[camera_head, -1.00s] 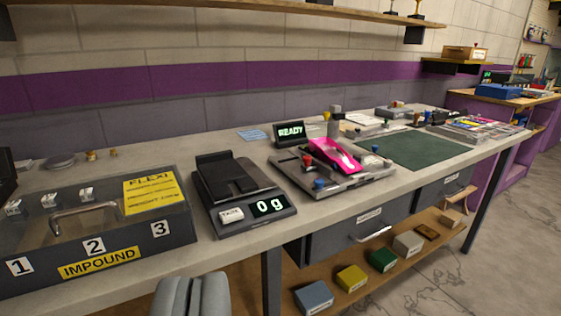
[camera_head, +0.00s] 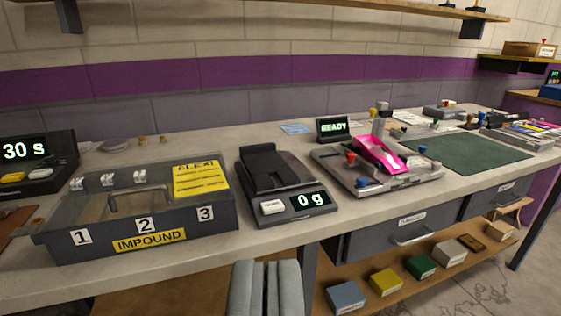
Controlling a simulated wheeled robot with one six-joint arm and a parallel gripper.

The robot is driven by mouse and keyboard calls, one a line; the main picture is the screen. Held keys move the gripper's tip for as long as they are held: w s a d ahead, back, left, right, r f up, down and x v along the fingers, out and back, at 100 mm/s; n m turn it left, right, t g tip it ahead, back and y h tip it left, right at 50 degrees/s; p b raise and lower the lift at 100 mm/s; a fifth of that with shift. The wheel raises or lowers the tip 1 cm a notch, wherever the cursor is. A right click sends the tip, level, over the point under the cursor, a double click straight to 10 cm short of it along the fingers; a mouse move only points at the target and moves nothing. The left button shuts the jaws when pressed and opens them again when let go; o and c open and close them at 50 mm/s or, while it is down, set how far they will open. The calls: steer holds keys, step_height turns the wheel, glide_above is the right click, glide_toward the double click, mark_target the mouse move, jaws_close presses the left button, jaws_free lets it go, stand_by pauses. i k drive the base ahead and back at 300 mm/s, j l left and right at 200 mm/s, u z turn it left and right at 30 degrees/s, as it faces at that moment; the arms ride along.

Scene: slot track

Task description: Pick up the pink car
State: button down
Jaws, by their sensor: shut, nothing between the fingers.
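The pink car (camera_head: 380,153) sits on a grey metal fixture plate (camera_head: 345,176) with red and blue knobs, on the workbench right of centre. My gripper (camera_head: 265,268) shows at the bottom centre, in front of the bench edge. Its two grey fingers are together and hold nothing. The car is apart from it, farther off and up to the right.
A black scale (camera_head: 309,201) reading 0 g stands left of the plate. A grey IMPOUND box (camera_head: 62,224) with a handle and a timer (camera_head: 27,151) reading 30 s are farther left. A green mat (camera_head: 470,153) lies right. Drawers (camera_head: 400,227) and a shelf with coloured blocks are below.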

mark_target(373, 150)
steer(key=i+j, duration=0.15)
steer(key=i, duration=0.3)
steer(key=i+j+z, duration=0.1)
steer(key=i, duration=0.3)
steer(key=i+j, duration=0.2)
steer(key=i, duration=0.25)
steer(key=i+z, duration=0.15)
steer(key=z, duration=0.95)
